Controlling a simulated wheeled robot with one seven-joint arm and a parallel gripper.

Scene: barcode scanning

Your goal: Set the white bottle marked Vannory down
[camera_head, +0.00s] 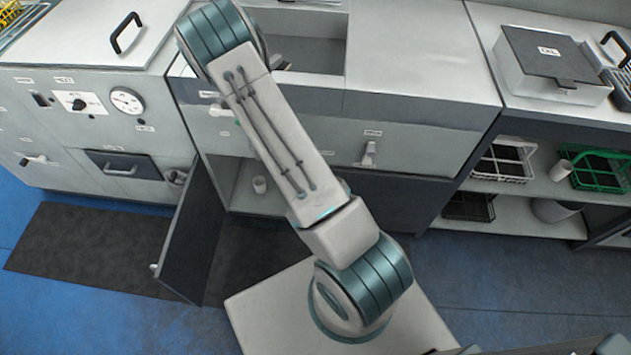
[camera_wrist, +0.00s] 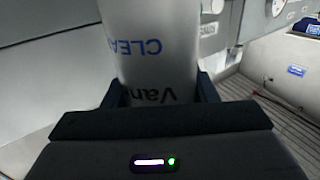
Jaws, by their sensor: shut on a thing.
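The white bottle marked Vannory (camera_wrist: 155,50) shows in the wrist view, with blue letters reading "CLEA" and dark letters reading "Van" on its side. My gripper (camera_wrist: 160,92) is shut on the bottle, with one finger on each side of it. The bottle's top and bottom are out of view. What lies under the bottle is hidden, so I cannot tell whether it touches anything. In the head view my arm reaches up toward the counter, and my gripper and the bottle do not show there.
A sink basin (camera_head: 310,45) is set in the counter behind my arm. A cabinet door (camera_head: 192,240) stands open below, with a small white cup (camera_head: 260,184) inside. A lidded box (camera_head: 550,65) stands on the right counter. Crates (camera_head: 502,160) sit on shelves at right.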

